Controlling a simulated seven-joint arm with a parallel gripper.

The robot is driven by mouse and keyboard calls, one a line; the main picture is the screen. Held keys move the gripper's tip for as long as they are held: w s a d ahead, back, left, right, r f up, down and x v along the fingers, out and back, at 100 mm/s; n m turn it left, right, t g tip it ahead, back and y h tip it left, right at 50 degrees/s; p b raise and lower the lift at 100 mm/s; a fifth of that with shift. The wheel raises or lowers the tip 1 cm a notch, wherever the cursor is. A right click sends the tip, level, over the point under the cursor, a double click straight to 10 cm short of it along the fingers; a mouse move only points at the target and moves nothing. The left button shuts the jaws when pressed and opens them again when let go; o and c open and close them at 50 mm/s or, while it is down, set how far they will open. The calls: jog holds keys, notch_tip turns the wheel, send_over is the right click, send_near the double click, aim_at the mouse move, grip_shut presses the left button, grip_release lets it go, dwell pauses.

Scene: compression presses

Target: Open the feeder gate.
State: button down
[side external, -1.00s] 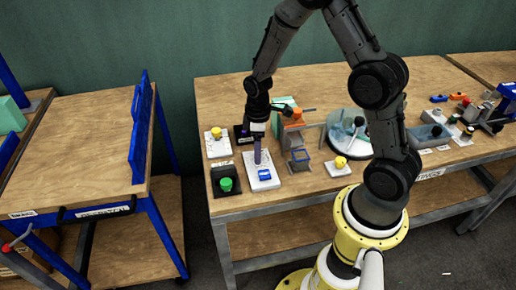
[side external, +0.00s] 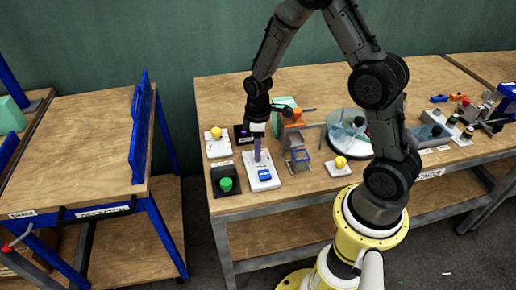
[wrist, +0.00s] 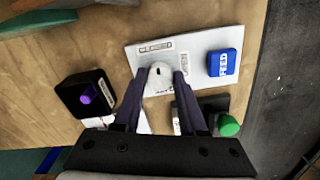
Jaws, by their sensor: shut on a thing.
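In the wrist view a white round knob (wrist: 156,84) sits on a white plate (wrist: 140,58). A "CLOSED" label (wrist: 156,47) lies above the knob, and a smaller label (wrist: 184,65), hard to read, stands to its right. A small dark mark on the knob lies on its upper side, toward "CLOSED". My gripper (wrist: 161,76) has its two purple fingers on either side of the knob and is shut on it. In the side view my gripper (side external: 257,160) points down onto the plate (side external: 263,184); the knob is hidden there.
A blue "FEED" button (wrist: 224,63) is on the same plate, right of the knob. A green button (side external: 226,184) on a black box is close by, as is a black box with a purple knob (wrist: 87,94). Yellow buttons (side external: 216,132) (side external: 340,162) and an orange-topped device (side external: 294,118) stand around.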

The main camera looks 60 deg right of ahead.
jog(key=m, duration=0.9)
jog(key=shift+m, duration=0.3)
jog(key=m, duration=0.4)
jog(key=shift+r, duration=0.1)
jog(key=shift+m, duration=2)
jog(key=shift+c, duration=2.3)
grip_release()
